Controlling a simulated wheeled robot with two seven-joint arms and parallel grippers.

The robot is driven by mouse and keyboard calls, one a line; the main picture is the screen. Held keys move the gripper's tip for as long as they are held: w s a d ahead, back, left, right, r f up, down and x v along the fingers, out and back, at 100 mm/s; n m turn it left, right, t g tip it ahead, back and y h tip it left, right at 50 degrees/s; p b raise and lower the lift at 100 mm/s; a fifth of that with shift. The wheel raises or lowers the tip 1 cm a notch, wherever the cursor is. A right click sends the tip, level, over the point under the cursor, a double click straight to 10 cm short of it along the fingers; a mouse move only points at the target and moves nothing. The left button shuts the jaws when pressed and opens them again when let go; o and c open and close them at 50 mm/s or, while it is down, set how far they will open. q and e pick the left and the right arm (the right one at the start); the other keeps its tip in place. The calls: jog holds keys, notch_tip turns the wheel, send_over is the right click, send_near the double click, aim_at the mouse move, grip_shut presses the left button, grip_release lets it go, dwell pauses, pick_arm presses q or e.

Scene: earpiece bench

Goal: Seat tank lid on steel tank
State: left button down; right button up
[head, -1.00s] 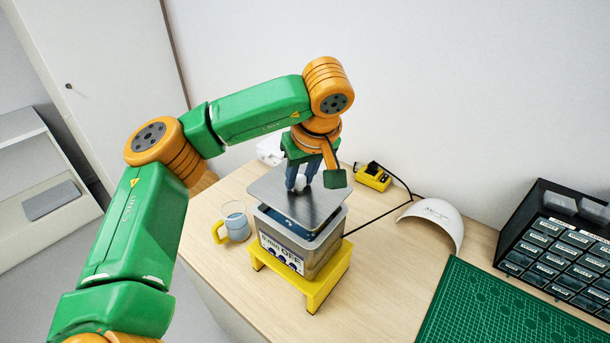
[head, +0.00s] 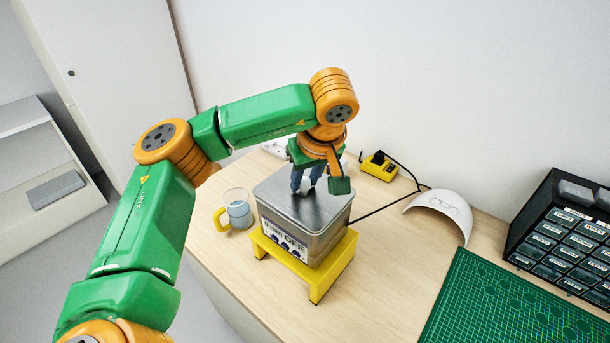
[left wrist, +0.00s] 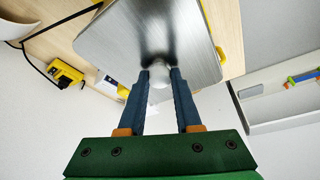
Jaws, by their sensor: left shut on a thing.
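The steel tank (head: 322,246) stands on a yellow stand (head: 330,277) on the bench, with a labelled panel on its front. The flat metal tank lid (head: 325,208) lies over the tank's top, level and roughly lined up with the rim; no gap shows from this side. My left gripper (head: 309,190) points down at the lid's middle, shut on its pale knob. The left wrist view shows the gripper (left wrist: 161,72) with a finger on each side of the knob, and the lid (left wrist: 190,30) beyond. The far rim is hidden. My right gripper is not in view.
A glass mug with a yellow handle (head: 236,212) stands close left of the tank. A yellow device (head: 378,167) with a black cable, a white curved shell (head: 441,212), a green mat (head: 510,310) and a drawer rack (head: 565,235) are to the right.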

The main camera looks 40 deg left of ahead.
pick_arm(q)
jog(key=c, duration=0.5)
grip_release()
jog(key=shift+s+r, duration=0.1)
jog(key=shift+d, duration=0.1)
